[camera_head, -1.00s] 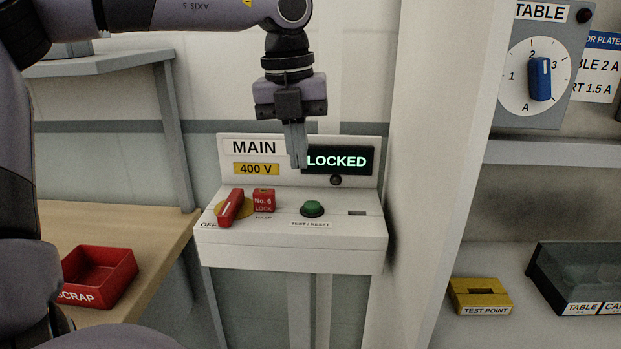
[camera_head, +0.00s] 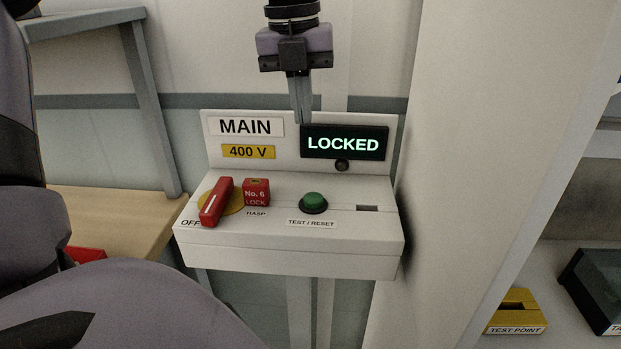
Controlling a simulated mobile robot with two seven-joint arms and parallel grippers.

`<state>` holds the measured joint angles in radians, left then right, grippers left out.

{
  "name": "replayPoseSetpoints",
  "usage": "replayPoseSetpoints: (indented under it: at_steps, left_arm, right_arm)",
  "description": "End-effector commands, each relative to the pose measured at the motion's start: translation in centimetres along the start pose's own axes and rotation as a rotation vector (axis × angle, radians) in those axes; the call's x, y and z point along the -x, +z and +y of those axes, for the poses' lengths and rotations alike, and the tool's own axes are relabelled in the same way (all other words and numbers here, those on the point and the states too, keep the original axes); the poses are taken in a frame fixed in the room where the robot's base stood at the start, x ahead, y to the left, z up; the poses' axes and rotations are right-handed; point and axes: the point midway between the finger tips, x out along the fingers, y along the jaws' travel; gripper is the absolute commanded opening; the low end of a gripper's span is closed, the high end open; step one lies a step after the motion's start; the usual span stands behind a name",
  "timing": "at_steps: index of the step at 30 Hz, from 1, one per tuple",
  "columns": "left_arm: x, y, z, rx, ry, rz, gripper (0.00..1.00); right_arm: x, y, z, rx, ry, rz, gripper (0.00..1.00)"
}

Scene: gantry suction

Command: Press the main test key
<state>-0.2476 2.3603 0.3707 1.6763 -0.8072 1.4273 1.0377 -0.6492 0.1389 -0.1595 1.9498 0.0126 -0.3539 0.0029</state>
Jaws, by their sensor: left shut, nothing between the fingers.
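The green test key (camera_head: 314,202), labelled TEST / RESET, sits on top of the white main switch box (camera_head: 290,262). Behind it the back panel carries a MAIN sign, a yellow 400 V label and a lit display (camera_head: 344,143) reading LOCKED. My left gripper (camera_head: 304,118) points down with its fingers shut and empty. Its tips show above the green key in the picture, near the display's left edge, apart from the key. A red handle (camera_head: 216,202) lies on a yellow disc near the word OFF. A red No. 6 lock (camera_head: 256,192) sits beside it. My right gripper is out of view.
A small slot (camera_head: 367,209) is right of the key. A white wall (camera_head: 455,150) rises close to the box's right. A yellow test point block (camera_head: 515,312) and a dark bin (camera_head: 597,285) stand at lower right. A wooden bench (camera_head: 120,225) is at left.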

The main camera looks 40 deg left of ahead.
Motion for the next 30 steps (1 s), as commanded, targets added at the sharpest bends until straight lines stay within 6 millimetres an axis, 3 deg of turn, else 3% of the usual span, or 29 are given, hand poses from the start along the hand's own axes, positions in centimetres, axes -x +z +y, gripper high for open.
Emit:
replayPoseSetpoints:
  at_steps: [8,22,30]
  left_arm:
    - [-0.9,0.0,0.0,0.0,0.001,0.003,0.0]
    - [-10.2,-0.1,0.1,0.0,0.002,0.007,0.0]
    - [-13.3,0.0,0.0,0.0,0.001,0.002,0.0]
  right_arm:
    - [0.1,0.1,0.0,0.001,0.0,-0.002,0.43]
    - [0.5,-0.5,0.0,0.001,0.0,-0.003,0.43]
    - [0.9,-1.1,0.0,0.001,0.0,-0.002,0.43]
